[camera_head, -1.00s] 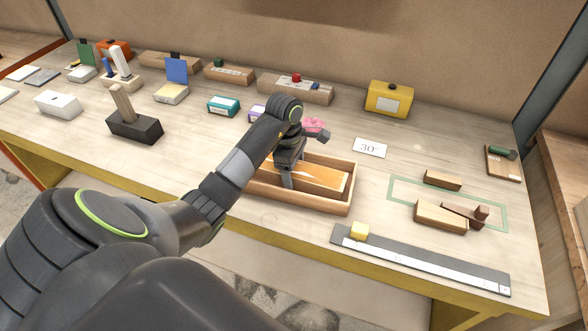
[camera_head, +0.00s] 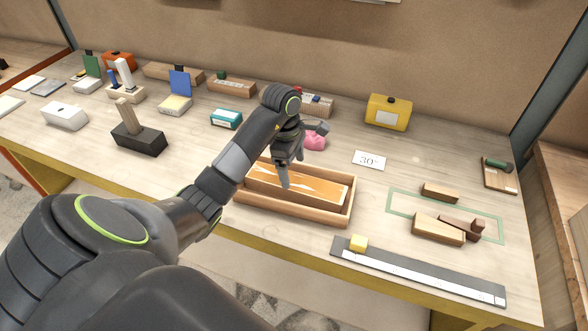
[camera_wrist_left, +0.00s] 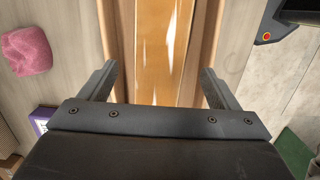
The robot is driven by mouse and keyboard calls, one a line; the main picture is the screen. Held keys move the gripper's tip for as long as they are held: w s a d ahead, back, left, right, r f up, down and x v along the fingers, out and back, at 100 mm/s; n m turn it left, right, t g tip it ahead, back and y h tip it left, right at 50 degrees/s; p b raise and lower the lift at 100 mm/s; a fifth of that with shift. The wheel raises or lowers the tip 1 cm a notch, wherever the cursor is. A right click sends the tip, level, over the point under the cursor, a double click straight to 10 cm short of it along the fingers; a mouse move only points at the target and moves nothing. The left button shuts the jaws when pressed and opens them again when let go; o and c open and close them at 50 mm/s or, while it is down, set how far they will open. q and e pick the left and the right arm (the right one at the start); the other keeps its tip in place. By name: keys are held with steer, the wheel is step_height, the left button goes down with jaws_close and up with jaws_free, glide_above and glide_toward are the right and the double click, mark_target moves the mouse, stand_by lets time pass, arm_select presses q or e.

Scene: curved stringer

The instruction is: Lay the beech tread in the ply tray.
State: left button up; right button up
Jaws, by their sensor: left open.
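The ply tray (camera_head: 351,207) stands on the bench, a long open box with low walls. The beech tread (camera_head: 318,188), an orange-brown board with bright glossy streaks, lies lengthwise inside it. In the left wrist view the tread (camera_wrist_left: 163,50) runs away from me between the tray's walls. My left gripper (camera_head: 285,182) is over the tray, pointing down. In the wrist view its open fingers (camera_wrist_left: 160,85) are spread wide on either side of the tread, with clear gaps to it. The gripper hides part of the tread in the head view. My right gripper is not in view.
A pink lump (camera_head: 315,142) lies just behind the tray. Wood blocks (camera_head: 438,230) lie in a green outline to the right. A black block (camera_head: 139,139) stands left.

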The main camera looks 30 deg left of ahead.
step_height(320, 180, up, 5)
steer(key=p, duration=0.4)
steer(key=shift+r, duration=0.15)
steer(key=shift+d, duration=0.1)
